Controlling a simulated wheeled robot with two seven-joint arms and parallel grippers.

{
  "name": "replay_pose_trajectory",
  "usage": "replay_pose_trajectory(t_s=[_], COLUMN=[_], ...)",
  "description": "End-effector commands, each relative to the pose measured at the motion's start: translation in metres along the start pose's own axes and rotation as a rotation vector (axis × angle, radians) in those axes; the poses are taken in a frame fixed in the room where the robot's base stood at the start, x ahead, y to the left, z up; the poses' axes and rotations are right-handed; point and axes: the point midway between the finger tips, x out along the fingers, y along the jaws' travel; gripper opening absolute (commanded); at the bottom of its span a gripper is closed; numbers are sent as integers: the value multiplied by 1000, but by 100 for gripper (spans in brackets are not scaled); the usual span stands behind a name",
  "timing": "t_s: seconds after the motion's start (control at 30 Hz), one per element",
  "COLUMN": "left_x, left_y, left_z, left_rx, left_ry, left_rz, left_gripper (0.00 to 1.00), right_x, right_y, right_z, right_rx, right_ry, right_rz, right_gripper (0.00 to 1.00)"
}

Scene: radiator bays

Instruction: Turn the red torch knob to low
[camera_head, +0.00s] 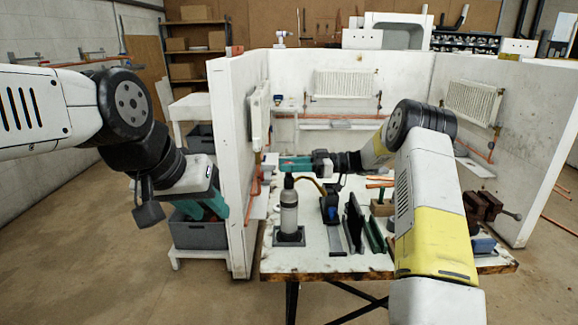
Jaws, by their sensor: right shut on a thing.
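The torch (289,212) is a grey cylinder with a black neck, upright in a dark square holder (289,238) at the front left of the workbench. My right gripper (283,163), with teal fingers, reaches in from the right at the top of the torch. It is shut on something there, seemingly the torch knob. The red knob itself is hidden by the fingers, so its setting cannot be read. My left gripper (215,207) hangs outside the left partition wall, away from the torch. Whether its fingers are open is unclear.
The workbench (310,262) also holds a black-and-blue tool (331,205), dark upright plates (354,222) and a brown vise (484,206). White partition walls (232,150) enclose it left, back and right. Grey crates (198,236) stand under my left gripper.

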Motion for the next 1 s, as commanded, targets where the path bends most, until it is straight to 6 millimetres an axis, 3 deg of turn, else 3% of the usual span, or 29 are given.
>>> replay_pose_trajectory(t_s=[0.4, 0.93, 0.97, 1.0], left_x=[0, 0, 0, 0], left_y=[0, 0, 0, 0], left_z=[0, 0, 0, 0], left_rx=[0, 0, 0, 0], left_ry=[0, 0, 0, 0], left_rz=[0, 0, 0, 0], left_gripper=[36, 36, 36, 36], right_x=[1, 0, 0, 1], right_y=[0, 0, 0, 0], right_z=[1, 0, 0, 0], right_rx=[0, 0, 0, 0], right_ry=[0, 1, 1, 1], right_rz=[-177, -197, -197, -197], right_gripper=[0, 0, 33, 41])
